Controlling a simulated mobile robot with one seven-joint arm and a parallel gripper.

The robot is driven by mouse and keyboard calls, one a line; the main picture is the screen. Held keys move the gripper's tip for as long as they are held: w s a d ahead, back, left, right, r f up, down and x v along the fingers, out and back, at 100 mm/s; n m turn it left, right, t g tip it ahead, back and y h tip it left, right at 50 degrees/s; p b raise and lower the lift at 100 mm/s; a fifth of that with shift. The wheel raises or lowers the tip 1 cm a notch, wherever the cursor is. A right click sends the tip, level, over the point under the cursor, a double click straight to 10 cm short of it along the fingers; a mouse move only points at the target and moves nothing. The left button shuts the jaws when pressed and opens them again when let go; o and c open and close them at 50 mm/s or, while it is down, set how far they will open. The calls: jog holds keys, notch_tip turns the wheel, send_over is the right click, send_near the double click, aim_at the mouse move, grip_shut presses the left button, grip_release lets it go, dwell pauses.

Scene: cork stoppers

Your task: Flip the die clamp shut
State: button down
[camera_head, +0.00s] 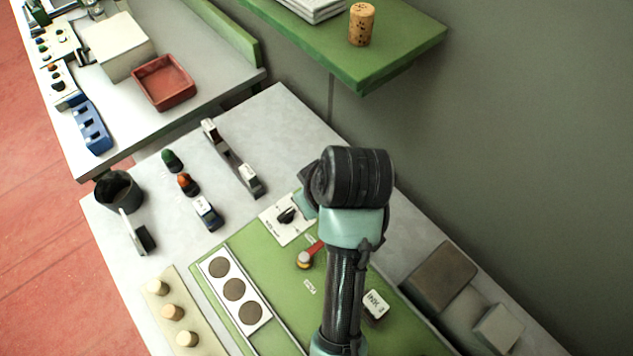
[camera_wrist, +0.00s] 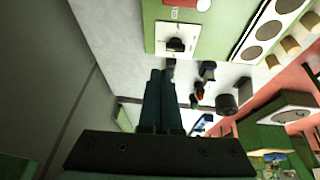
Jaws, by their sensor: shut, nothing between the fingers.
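A red lever with a round pale-and-red end (camera_head: 306,258) lies on the green work panel (camera_head: 265,255), left of my forearm. It may be the die clamp, but I cannot tell its hinge or whether it is shut. A white plate with a black toggle-like knob (camera_head: 287,215) sits at the panel's far edge; the knob also shows in the wrist view (camera_wrist: 176,44). My gripper (camera_wrist: 160,75) is shut and empty, its fingers together below the white plate in the wrist view. In the head view my arm mostly hides the gripper.
A white strip with three dark discs (camera_head: 234,289) and several pale stoppers (camera_head: 172,312) are at the left. An ink block (camera_head: 375,304) is right of my arm. A green shelf (camera_head: 400,50) holding a cork (camera_head: 362,24) overhangs the back.

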aim_at(314, 250)
jog(key=shift+s+f+g, duration=0.7)
jog(key=shift+s+f, duration=0.05)
jog(key=shift+s, duration=0.25)
jog(key=shift+a, duration=0.1)
jog(key=p+x, duration=0.1)
jog(key=x, duration=0.9)
jog(key=shift+a, duration=0.1)
jog(key=shift+s+d+r+p, duration=0.2)
jog(key=shift+s+d+p, duration=0.55)
jog(key=shift+s+p, duration=0.25)
jog(key=shift+s+d+f, duration=0.1)
jog(key=shift+s+d, duration=0.35)
jog(key=shift+s, duration=0.15)
